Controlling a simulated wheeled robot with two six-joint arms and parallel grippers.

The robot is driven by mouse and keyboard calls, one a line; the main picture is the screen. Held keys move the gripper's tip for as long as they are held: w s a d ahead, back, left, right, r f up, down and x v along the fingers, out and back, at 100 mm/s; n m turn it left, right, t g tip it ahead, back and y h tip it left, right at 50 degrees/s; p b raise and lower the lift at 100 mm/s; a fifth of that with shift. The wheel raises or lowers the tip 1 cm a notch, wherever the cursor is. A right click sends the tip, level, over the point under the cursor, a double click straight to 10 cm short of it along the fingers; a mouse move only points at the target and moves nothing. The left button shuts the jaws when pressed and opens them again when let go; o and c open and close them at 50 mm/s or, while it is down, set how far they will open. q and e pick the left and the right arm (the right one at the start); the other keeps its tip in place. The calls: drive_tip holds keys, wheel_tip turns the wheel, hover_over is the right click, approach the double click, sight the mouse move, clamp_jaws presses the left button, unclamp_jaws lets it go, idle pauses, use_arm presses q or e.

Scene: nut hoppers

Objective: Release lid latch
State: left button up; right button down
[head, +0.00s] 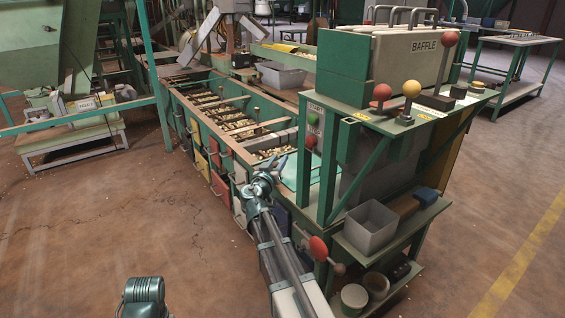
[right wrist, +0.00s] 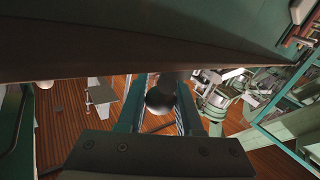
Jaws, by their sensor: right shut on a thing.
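My right gripper (head: 272,172) reaches over the near end of the long green hopper bench (head: 235,150), beside its compartments. In the right wrist view, its two teal fingers (right wrist: 160,98) are shut on a dark round knob (right wrist: 161,99), just below a broad dark panel edge (right wrist: 100,70). The fingers hide the knob in the head view. I cannot tell from these views whether the knob belongs to the lid latch. A rounded teal part of my left arm shows at the bottom of the head view; the left gripper is out of view.
The baffle housing (head: 415,55) stands right of my right arm, with red and yellow ball levers (head: 411,89). A green post (head: 328,165) is close beside the gripper. A grey bin (head: 370,228) sits on a lower shelf. The floor at the left (head: 90,220) is clear.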

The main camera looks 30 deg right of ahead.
drive_tip(key=shift+w+a+n+t+y, duration=0.15)
drive_tip(key=shift+a+n+t+y, duration=0.1)
drive_tip(key=shift+n+t+y, duration=0.4)
drive_tip(key=shift+w+a+n+t+y, duration=0.15)
drive_tip(key=shift+a+n+t+y, duration=0.1)
drive_tip(key=shift+n+t+y, duration=0.35)
drive_tip(key=shift+y, duration=0.25)
drive_tip(key=c, duration=0.6)
unclamp_jaws()
drive_tip(key=v, duration=1.3)
drive_tip(key=shift+s+a+f, duration=0.1)
drive_tip(key=shift+s+a, duration=0.15)
drive_tip(key=shift+s, duration=0.1)
